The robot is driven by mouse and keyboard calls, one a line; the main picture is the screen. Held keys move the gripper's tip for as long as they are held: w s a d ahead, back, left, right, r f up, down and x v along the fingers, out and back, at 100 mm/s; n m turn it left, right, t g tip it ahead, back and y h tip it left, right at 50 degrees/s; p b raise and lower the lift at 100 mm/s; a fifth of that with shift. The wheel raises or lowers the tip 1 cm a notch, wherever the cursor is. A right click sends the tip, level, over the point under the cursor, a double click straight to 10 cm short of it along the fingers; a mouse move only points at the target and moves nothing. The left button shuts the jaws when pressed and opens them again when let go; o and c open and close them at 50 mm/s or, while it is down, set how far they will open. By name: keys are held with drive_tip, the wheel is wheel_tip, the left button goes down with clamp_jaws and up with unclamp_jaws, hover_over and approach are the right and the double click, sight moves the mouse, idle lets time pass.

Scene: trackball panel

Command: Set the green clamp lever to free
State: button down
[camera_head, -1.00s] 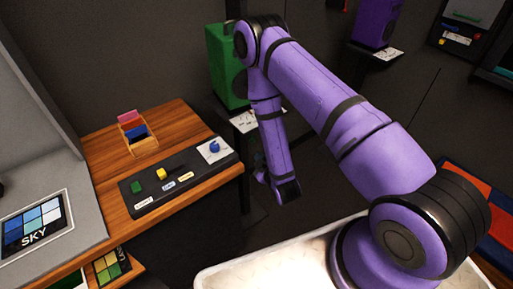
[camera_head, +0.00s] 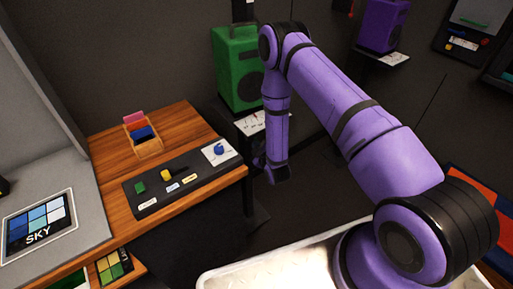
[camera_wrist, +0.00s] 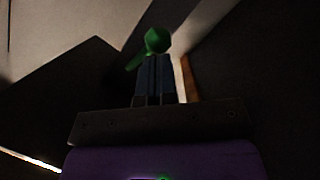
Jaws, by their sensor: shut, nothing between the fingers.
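A green part with a rounded head (camera_wrist: 157,40) and a short arm sticking out to the lower left shows in the wrist view, just beyond my fingertips. It looks like the green clamp lever; its mount is too dark to see. My gripper (camera_wrist: 158,60) is shut and empty, its two fingers side by side and pointing at the green head. I cannot tell whether they touch it. In the head view my gripper (camera_head: 259,162) is small and dark, just right of the wooden table's edge, and the lever cannot be made out there.
The wooden table (camera_head: 185,125) holds a black panel (camera_head: 155,203) with a green block (camera_head: 139,188), a yellow knob (camera_head: 167,175) and a blue ball (camera_head: 219,149). A green speaker (camera_head: 237,65) stands on a shelf behind my arm. A white tray (camera_head: 225,275) lies in front.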

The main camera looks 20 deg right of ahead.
idle(0.3)
drive_tip(key=shift+w+d+f+n, duration=0.25)
drive_tip(key=shift+w+d+n, duration=0.1)
drive_tip(key=shift+d+n, duration=0.15)
drive_tip(key=shift+r, duration=0.1)
